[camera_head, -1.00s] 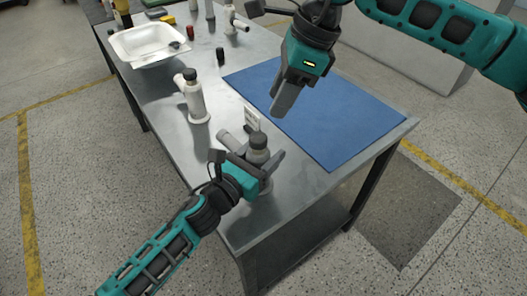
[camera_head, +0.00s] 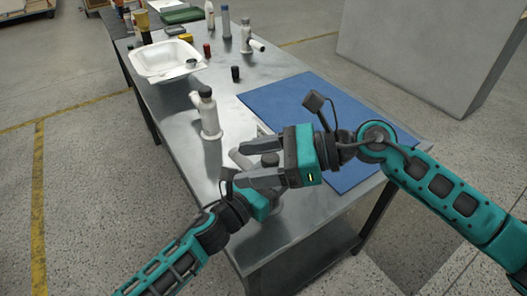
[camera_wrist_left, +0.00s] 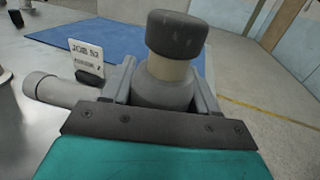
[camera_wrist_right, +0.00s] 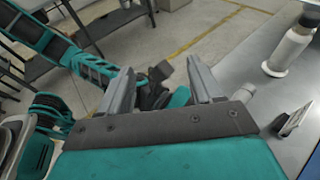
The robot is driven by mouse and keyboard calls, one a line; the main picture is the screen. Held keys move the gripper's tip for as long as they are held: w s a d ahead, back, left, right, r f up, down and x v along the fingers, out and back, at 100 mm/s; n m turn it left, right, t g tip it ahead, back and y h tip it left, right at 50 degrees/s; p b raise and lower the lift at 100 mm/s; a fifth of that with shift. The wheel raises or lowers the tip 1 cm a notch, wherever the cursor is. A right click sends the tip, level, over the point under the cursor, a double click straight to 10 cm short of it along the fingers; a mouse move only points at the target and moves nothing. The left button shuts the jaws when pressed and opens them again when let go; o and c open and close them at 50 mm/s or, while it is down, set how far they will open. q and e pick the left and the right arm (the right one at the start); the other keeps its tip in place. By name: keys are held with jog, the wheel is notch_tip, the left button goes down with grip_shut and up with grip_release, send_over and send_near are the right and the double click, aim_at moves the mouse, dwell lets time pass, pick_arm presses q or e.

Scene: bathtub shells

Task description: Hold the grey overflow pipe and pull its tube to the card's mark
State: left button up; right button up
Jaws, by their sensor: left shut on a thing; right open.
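The grey overflow pipe (camera_wrist_left: 160,92) stands upright on the table, its side branch pointing left in the left wrist view. A short cream length of tube (camera_wrist_left: 170,68) shows between its body and the dark cap (camera_wrist_left: 178,32). My left gripper (camera_head: 262,190) is shut around the grey body. The job card (camera_wrist_left: 87,57) stands behind the side branch; its print is too small to read a mark.
A white pipe with a dark cap (camera_head: 209,115) stands behind and left. A white basin (camera_head: 168,60), a small dark cap (camera_head: 235,73) and several bottles are further back. A blue mat (camera_head: 335,110) covers the right of the table (camera_head: 185,150). The front table edge is close to my left arm.

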jog(key=d+f+m+t+h, duration=0.1)
jog(key=d+f+m+t, duration=0.4)
jog(key=d+m+t, duration=0.45)
jog(key=shift+n+t, duration=0.75)
jog(key=shift+n, duration=0.2)
jog(key=x, duration=1.1)
jog(key=shift+w+d+f, duration=0.2)
jog(key=shift+w, duration=0.05)
grip_shut()
